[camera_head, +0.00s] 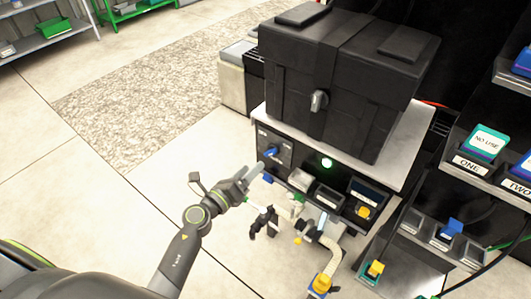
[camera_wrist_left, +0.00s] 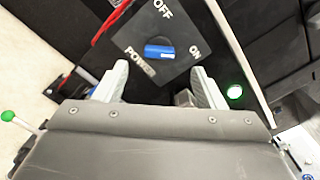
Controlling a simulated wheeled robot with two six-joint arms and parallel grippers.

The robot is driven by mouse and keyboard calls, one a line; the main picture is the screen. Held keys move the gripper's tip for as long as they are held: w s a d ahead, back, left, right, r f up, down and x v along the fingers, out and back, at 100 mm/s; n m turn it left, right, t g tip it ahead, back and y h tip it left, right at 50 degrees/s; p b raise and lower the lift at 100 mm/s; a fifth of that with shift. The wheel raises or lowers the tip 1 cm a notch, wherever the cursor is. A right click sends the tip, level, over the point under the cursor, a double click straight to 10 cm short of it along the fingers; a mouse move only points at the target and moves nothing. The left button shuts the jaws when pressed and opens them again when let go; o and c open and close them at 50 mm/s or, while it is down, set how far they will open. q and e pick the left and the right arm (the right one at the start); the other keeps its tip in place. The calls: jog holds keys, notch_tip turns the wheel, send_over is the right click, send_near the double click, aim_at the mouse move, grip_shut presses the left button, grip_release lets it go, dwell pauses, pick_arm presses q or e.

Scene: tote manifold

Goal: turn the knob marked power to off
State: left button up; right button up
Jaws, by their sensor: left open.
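The power knob (camera_head: 271,152) is a blue bar handle on a dark panel at the left of the cabinet front. In the left wrist view the knob (camera_wrist_left: 160,52) lies level on a grey plate (camera_wrist_left: 165,75) lettered OFF, ON and POWER. OFF is above it, and ON is to its right. My left gripper (camera_head: 252,174) is open just in front of the panel. In the wrist view its two pale fingers (camera_wrist_left: 160,72) are apart, below and to either side of the knob, with no visible contact. My right gripper is not in view.
A green lamp (camera_head: 326,162) glows right of the knob panel. A large black case (camera_head: 345,75) stands on the cabinet's top (camera_head: 405,150). Pipe fittings with a yellow cap (camera_head: 321,284) stand in front, below. Labelled bins (camera_head: 487,143) are at right. Floor on the left is clear.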

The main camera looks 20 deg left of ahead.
aim_at(267, 153)
pick_arm(q)
jog(key=x, duration=0.6)
jog(key=shift+w, duration=0.15)
jog(key=shift+x, duration=0.85)
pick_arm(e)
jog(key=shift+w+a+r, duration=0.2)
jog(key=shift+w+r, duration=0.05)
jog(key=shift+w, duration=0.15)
pick_arm(q)
jog(key=shift+c, duration=0.8)
jog(key=c, duration=0.8)
